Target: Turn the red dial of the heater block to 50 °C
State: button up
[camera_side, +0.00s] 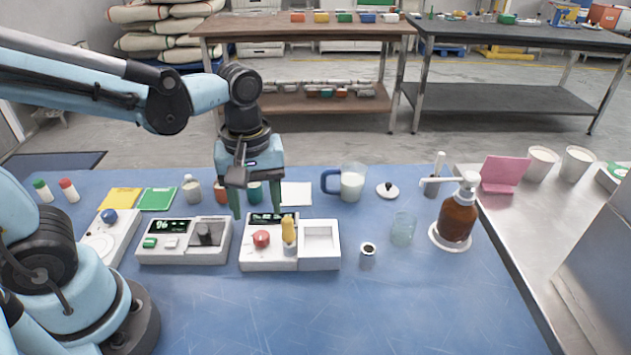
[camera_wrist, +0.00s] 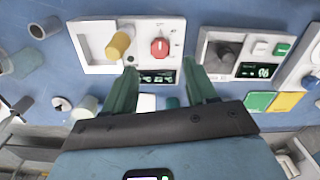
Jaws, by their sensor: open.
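The heater block (camera_side: 318,264) is a white box on the blue table in the middle of the side view, with an open square recess on its right. Its red dial (camera_side: 261,238) sits on the left part, and a dark display (camera_side: 265,218) lies behind it. In the wrist view the red dial (camera_wrist: 160,47) carries a white pointer line, with small scale marks around it too small to read. The display there (camera_wrist: 150,77) is partly hidden by a finger. My gripper (camera_side: 257,210) is open and empty, pointing down above the block's rear edge. In the wrist view its fingertips (camera_wrist: 159,68) stand apart, short of the dial.
A yellow-topped cylinder (camera_side: 288,229) stands upright on the block, close right of the dial. A device with a dark knob and lit display (camera_side: 170,226) stands left. A small metal cup (camera_side: 368,255), glass beaker (camera_side: 403,230) and pump bottle (camera_side: 458,220) stand right. The front table is clear.

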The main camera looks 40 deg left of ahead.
aim_at(261, 235)
jog(key=shift+f, duration=3.2)
jog(key=c, duration=1.1)
jog(key=shift+o, duration=0.2)
